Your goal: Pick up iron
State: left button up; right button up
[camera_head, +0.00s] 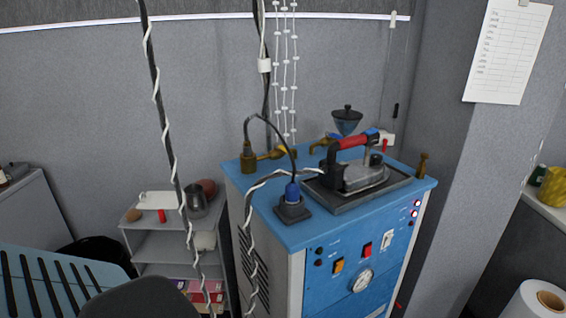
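The iron (361,174) has a dark and silver body with a red and black handle (352,142). It rests on a dark tray (331,202) on top of a blue and grey steam machine (345,265). A light cord runs from its left side. Neither of my grippers shows in the view.
Cords hang at left. A small shelf (160,252) stands left; a paper sheet (507,50) hangs right.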

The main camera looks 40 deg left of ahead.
aim_at(353, 179)
jog(key=u, duration=0.85)
jog(key=j+z, duration=0.2)
jog(key=k+l, duration=0.05)
